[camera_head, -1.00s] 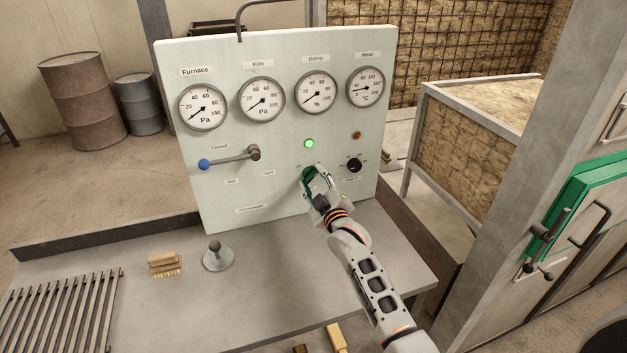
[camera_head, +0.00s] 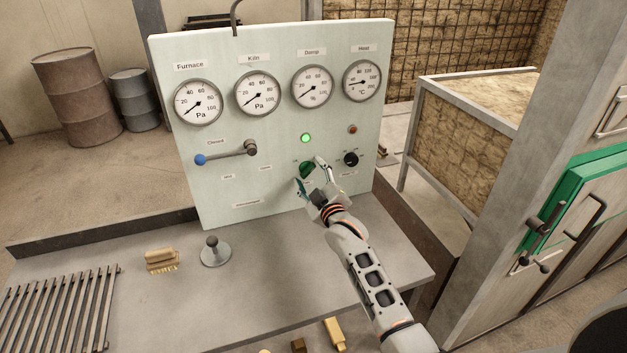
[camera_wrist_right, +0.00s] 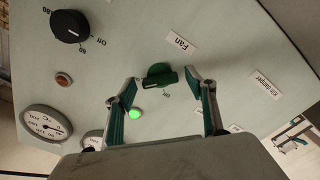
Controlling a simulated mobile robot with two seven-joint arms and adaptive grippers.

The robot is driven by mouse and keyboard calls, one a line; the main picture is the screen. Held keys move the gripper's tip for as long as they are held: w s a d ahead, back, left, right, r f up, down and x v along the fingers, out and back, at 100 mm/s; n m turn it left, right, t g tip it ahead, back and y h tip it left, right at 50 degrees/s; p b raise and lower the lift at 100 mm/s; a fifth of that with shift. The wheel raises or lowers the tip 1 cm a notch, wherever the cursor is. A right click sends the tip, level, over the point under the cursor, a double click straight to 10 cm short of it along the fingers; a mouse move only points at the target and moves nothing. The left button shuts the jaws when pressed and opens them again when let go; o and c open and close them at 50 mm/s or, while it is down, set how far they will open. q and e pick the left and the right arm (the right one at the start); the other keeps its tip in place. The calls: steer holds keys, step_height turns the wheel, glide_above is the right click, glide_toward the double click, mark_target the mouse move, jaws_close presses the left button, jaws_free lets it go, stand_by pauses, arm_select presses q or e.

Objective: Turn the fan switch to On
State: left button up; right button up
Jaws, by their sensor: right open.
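The fan switch is a green knob (camera_head: 306,168) low on the pale panel, partly hidden by my right gripper in the head view. In the right wrist view the knob (camera_wrist_right: 158,76) shows with a "Fan" label (camera_wrist_right: 181,42) beside it and a small mark by its edge. A green lamp (camera_head: 305,138) above the knob is lit. My right gripper (camera_head: 310,174) is open in front of the knob. In the right wrist view its two fingers (camera_wrist_right: 161,80) stand apart on either side of the knob, with gaps visible. My left gripper is not in view.
A black knob (camera_head: 351,159) sits just right of the fan switch. A lever with a blue ball (camera_head: 201,160) is at the panel's left. Below, the grey table (camera_head: 255,285) holds a brush (camera_head: 161,260) and a round-based knob handle (camera_head: 215,252).

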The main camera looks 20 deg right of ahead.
steer(key=s, duration=1.2)
steer(key=shift+d, duration=0.2)
steer(key=shift+f, duration=0.1)
